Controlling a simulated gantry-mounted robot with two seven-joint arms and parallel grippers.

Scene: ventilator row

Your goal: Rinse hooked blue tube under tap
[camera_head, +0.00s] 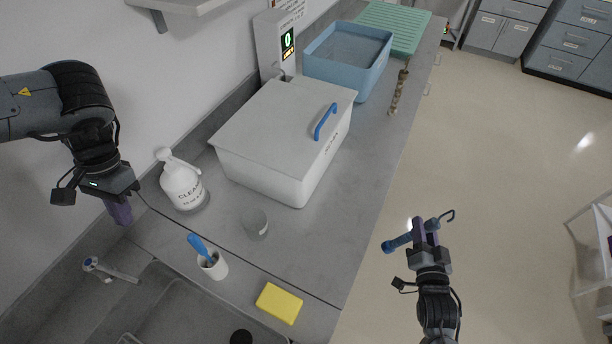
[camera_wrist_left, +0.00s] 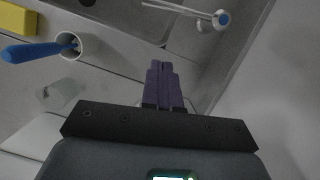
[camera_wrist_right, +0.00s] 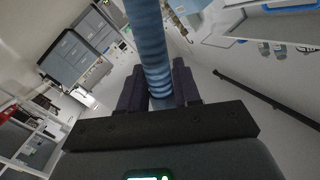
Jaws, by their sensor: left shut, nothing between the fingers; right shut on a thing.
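A hooked blue tube (camera_head: 400,242) with a dark hook at its right end is held in my right gripper (camera_head: 426,228), out over the floor to the right of the counter. In the right wrist view the ribbed blue tube (camera_wrist_right: 154,50) passes between the shut fingers (camera_wrist_right: 160,88). My left gripper (camera_head: 121,212) is shut and empty above the counter's back left, near the sink; its fingers show together in the left wrist view (camera_wrist_left: 164,88). The tap (camera_head: 108,269) stands at the sink (camera_head: 170,310) at the lower left; it also shows in the left wrist view (camera_wrist_left: 205,17).
On the counter are a white bottle (camera_head: 182,185), a lidded white box (camera_head: 270,135) with a blue handle, a clear cup (camera_head: 254,224), a white cup (camera_head: 214,267) with a blue brush, and a yellow sponge (camera_head: 279,303). A blue tub (camera_head: 346,60) and green rack (camera_head: 395,22) stand at the far end.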

